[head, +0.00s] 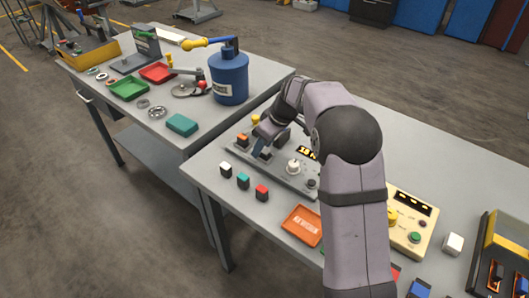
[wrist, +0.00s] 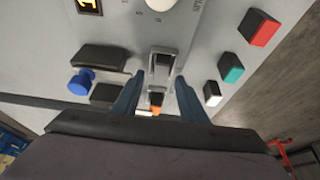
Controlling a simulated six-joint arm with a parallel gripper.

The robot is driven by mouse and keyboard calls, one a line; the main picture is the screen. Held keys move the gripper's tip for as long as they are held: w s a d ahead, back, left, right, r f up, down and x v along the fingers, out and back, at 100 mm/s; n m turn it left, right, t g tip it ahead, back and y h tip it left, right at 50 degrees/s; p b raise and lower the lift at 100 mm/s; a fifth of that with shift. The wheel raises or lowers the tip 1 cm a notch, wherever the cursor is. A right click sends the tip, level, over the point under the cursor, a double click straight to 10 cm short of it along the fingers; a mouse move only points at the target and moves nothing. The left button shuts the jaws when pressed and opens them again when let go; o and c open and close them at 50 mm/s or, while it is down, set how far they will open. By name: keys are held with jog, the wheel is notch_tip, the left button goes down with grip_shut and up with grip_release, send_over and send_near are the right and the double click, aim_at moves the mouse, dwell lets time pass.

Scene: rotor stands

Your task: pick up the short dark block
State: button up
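In the wrist view, a short dark block (wrist: 105,94) lies on the grey panel (wrist: 208,45), left of my gripper (wrist: 159,78). A longer dark block (wrist: 102,57) lies beside it, with a blue knob (wrist: 82,84) near both. My gripper is open, its two blue fingers apart and pointing at the panel. A dark rocker switch (wrist: 162,62) shows between and just beyond the fingertips; I cannot tell whether they touch it. In the head view my gripper (head: 259,148) is low over the panel's left part, and the short block cannot be made out clearly.
An orange-tipped switch (wrist: 156,100) and a white knob (head: 293,167) are on the panel. White (head: 226,168), teal (head: 243,180) and red (head: 262,191) topped blocks stand along the front. An orange tray (head: 302,225) lies nearby. The left table holds a blue canister (head: 229,78).

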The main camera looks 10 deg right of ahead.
jog(key=shift+f, duration=0.2)
grip_shut()
jog(key=shift+r, duration=0.15)
notch_tip(320, 180, up, 10)
jog(key=shift+b, duration=0.45)
jog(key=shift+r, duration=0.15)
jog(key=shift+r+p, duration=1.25)
jog(key=shift+p, duration=0.25)
